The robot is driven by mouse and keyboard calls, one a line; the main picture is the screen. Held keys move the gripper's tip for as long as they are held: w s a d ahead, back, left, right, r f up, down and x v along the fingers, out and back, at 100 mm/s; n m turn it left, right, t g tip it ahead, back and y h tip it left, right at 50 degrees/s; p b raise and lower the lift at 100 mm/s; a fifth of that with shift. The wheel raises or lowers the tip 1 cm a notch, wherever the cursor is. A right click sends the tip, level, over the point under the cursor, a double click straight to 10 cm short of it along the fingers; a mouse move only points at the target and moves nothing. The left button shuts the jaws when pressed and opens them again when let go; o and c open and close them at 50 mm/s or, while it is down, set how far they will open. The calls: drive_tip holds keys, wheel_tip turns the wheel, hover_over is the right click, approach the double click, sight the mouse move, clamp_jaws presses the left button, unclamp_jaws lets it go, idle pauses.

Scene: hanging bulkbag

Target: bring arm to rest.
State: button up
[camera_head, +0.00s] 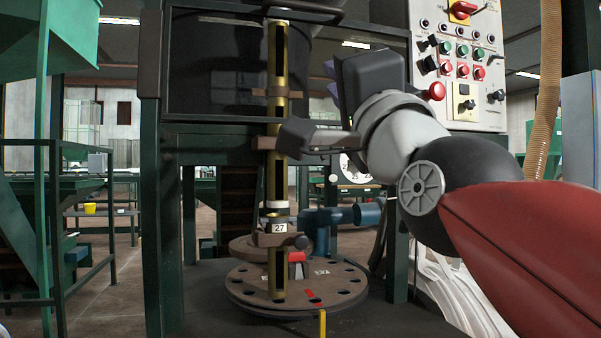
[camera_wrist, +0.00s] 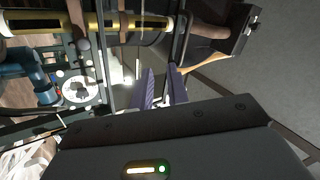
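My gripper (camera_head: 331,79) is at the upper middle of the head view, right of the vertical brass-and-black column. Its dark body hides most of the fingers; only purplish bits show at its left side. In the wrist view, the two purple ridged fingers of my gripper (camera_wrist: 161,74) stand apart with a gap between them. Nothing is seen between them. My arm comes in from the right, bent at the elbow, in front of the green frame and below the control panel (camera_head: 455,60).
The brass column (camera_head: 278,100) with a tag 27 stands over a round bolted flange (camera_head: 296,287). A dark side arm (camera_head: 310,137) juts from it close to my gripper. A green frame post (camera_head: 162,230) is left. A ribbed hose (camera_head: 545,100) hangs right.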

drive_tip(key=w+d+f+n+g+h, duration=0.1)
drive_tip(key=f+n+g, duration=0.15)
drive_tip(key=f, duration=0.55)
drive_tip(key=w+d+f+n+g+h+p, duration=0.1)
drive_tip(key=w+f+g+h, duration=0.15)
drive_tip(key=f, duration=0.55)
drive_tip(key=d+f+n+g+h, duration=0.1)
drive_tip(key=d+f+n+g, duration=0.15)
drive_tip(key=f, duration=0.65)
drive_tip(key=s+d+f+n+g+h, duration=0.1)
drive_tip(key=s+d+f+g, duration=0.1)
drive_tip(key=f, duration=0.7)
drive_tip(key=s+d+f+n+g+h+p, duration=0.1)
drive_tip(key=s+d+f+g, duration=0.1)
drive_tip(key=s+f+g, duration=0.3)
drive_tip(key=s+d+f+n+g+h, duration=0.1)
drive_tip(key=s+f, duration=0.5)
drive_tip(key=f, duration=0.7)
drive_tip(key=shift+d+f+n+g, duration=0.2)
drive_tip(key=shift+d+n+g, duration=0.35)
drive_tip(key=shift+g, duration=0.6)
